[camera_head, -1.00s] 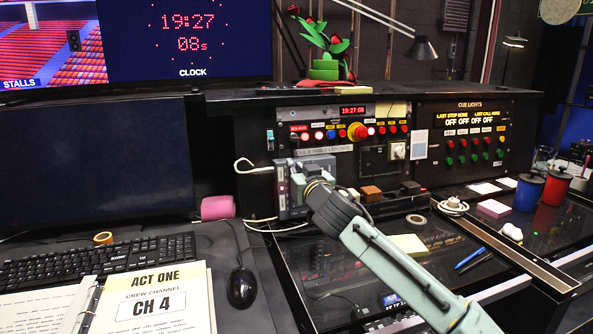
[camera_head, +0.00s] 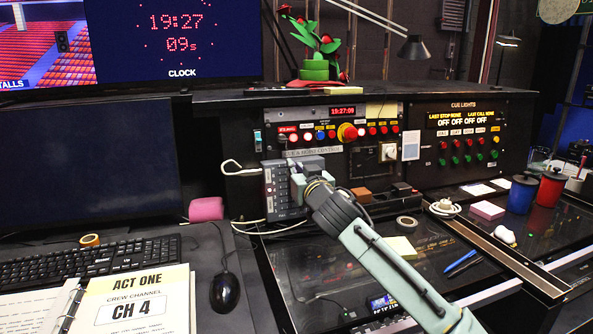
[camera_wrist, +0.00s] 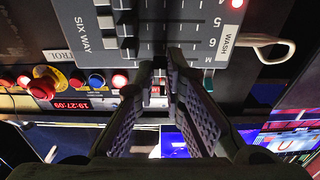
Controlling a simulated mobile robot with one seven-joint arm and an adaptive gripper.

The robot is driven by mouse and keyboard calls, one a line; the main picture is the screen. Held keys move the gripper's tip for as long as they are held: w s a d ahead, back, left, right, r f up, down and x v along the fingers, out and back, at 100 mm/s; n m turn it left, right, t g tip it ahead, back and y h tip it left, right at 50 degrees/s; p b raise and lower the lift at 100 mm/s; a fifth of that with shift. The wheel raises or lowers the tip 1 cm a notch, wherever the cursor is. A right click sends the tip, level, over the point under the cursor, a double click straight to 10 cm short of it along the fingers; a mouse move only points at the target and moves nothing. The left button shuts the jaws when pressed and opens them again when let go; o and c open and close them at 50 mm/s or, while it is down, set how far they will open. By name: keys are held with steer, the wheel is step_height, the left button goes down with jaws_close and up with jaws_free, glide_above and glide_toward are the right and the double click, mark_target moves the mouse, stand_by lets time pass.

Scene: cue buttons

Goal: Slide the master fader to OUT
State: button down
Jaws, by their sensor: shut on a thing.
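The grey fader box (camera_head: 271,192) stands against the black desk panel, at the centre of the head view. In the wrist view its face (camera_wrist: 75,15) reads "SIX WAY", with slots numbered 4, 5 and 6 and a white "WASH" label (camera_wrist: 230,36). Several dark fader caps (camera_wrist: 124,18) sit in a row at the slots' left ends. My gripper (camera_wrist: 164,68) is at the box's lower edge in the wrist view, below slot 6, and its fingers are closed together there. It is shut on the master fader, whose cap is mostly hidden between the fingertips. In the head view my gripper (camera_head: 298,188) covers part of the box.
A red emergency-style button (camera_head: 347,133) and lit buttons sit just above the box; they also show close to my fingers in the wrist view (camera_wrist: 120,81). A bent white hook (camera_wrist: 262,46) sticks out beside the box.

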steer(key=c, duration=1.6)
jaws_free()
steer(key=shift+a, duration=0.1)
steer(key=shift+c, duration=0.2)
steer(key=v, duration=1.2)
steer(key=shift+c, duration=0.6)
